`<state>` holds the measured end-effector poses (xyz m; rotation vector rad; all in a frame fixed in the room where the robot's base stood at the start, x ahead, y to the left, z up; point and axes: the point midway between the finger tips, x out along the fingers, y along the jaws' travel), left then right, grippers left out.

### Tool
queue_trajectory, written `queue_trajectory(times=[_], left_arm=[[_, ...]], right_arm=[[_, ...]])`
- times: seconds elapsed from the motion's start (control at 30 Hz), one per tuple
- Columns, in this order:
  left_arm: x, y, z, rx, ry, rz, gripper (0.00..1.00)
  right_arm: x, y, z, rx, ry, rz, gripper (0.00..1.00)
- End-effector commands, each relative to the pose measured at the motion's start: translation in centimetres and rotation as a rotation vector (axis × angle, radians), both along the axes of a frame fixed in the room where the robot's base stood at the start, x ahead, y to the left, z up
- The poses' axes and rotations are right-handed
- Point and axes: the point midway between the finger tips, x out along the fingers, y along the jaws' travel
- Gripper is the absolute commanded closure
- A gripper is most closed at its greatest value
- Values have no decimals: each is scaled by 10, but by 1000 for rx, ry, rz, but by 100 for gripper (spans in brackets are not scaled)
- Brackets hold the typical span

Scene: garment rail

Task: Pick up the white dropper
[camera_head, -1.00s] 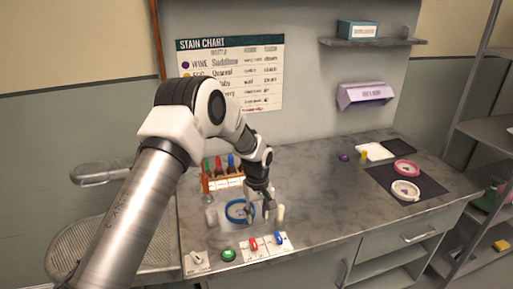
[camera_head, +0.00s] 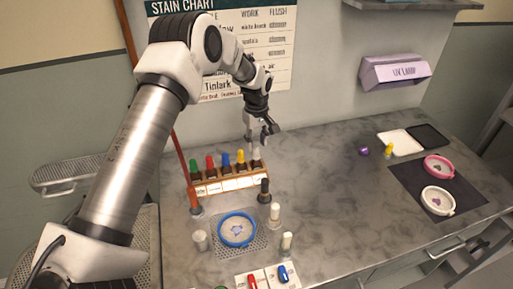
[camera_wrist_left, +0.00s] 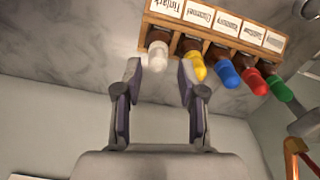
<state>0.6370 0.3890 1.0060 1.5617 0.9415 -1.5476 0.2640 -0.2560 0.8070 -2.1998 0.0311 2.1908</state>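The white dropper (camera_wrist_left: 156,54) stands in the end slot of the wooden rack (camera_wrist_left: 212,36) in the left wrist view. In the head view the white dropper (camera_head: 256,156) is at the rack's right end. My left gripper (camera_wrist_left: 160,82) is open and empty, with the white cap just beyond its fingertips and roughly centred between them. In the head view my left gripper (camera_head: 262,138) is above and behind that end of the rack. My right gripper is not in view.
Yellow (camera_wrist_left: 194,66), blue (camera_wrist_left: 226,72), red (camera_wrist_left: 252,80) and green (camera_wrist_left: 279,88) droppers fill the other slots. A blue hoop (camera_head: 237,229), a black-capped bottle (camera_head: 264,190) and small jars stand in front of the rack. The counter's middle is clear.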

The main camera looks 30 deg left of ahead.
Motion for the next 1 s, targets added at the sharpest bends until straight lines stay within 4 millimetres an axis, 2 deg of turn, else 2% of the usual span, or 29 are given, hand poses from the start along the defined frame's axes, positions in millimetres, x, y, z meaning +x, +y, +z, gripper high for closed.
queue_trajectory(times=[0.1,0.2,0.3,0.47,0.5,0.57,0.77,0.9,1.0], left_arm=[[-1,1,-17,1,6,0,60],[-1,1,-36,1,4,1,60],[0,1,-43,0,0,1,60],[0,1,-44,0,0,0,60],[0,1,-44,0,0,0,74],[0,1,-44,0,0,0,89],[0,1,-44,0,0,0,88],[0,1,-43,0,0,0,91],[0,1,-36,0,0,0,92]], right_arm=[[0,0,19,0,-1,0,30],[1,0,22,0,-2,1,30],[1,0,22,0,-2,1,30],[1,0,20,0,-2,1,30],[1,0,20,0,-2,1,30],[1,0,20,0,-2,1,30],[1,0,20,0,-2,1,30],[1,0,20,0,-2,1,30],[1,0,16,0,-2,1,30]])
